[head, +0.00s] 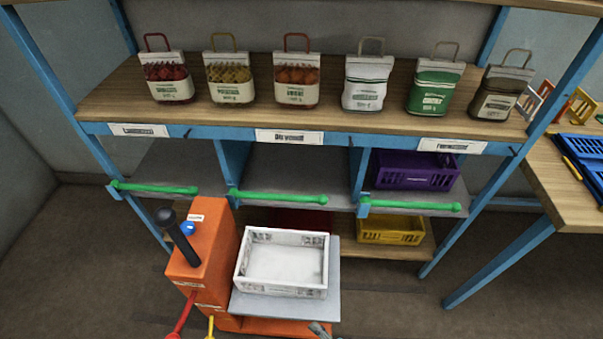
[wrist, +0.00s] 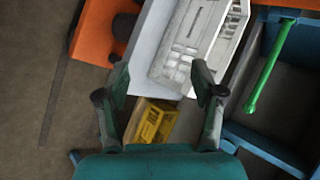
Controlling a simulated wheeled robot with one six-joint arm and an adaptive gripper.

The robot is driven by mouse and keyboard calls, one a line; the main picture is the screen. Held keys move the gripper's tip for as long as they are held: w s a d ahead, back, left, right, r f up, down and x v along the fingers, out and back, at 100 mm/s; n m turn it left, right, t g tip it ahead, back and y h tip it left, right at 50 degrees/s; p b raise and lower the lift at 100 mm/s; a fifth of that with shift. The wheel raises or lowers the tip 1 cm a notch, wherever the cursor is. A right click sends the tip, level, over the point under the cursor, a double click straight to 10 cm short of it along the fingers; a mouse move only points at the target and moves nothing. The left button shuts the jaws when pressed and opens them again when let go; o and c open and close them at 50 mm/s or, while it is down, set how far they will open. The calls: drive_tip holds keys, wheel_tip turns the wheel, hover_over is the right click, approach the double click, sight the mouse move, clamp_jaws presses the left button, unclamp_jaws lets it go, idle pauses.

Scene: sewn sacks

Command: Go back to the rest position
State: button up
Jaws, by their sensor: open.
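My gripper (wrist: 162,82) shows in the wrist view with its two fingers spread wide and nothing between them. Beyond the fingertips is a white crate (wrist: 198,40) on a grey platform (wrist: 146,50). In the head view the white crate (head: 283,262) looks empty and stands on the grey platform (head: 285,308) of an orange machine (head: 208,245). Only a small grey piece at the bottom edge of the head view may be part of my arm; the gripper itself is not clear there.
A blue-framed shelf holds several handled sacks (head: 298,80) on its wooden top (head: 330,117). Green bars (head: 280,198) front its bays. A wooden table (head: 560,180) stands at right. Floor at left is clear.

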drive_tip(key=s+d+r+n+t+h, duration=0.4)
drive_tip(key=s+d+r+n, duration=0.1)
drive_tip(key=s+d+r, duration=0.6)
drive_tip(key=s+d+r+n+t+h, duration=0.2)
drive_tip(key=s+r+n, duration=0.3)
drive_tip(key=r, duration=1)
drive_tip(key=s+t, duration=0.1)
drive_tip(key=s, duration=0.2)
drive_tip(key=shift+s+d+n+t, duration=0.2)
drive_tip(key=shift+n+t, duration=0.1)
drive_tip(key=shift+n, duration=0.1)
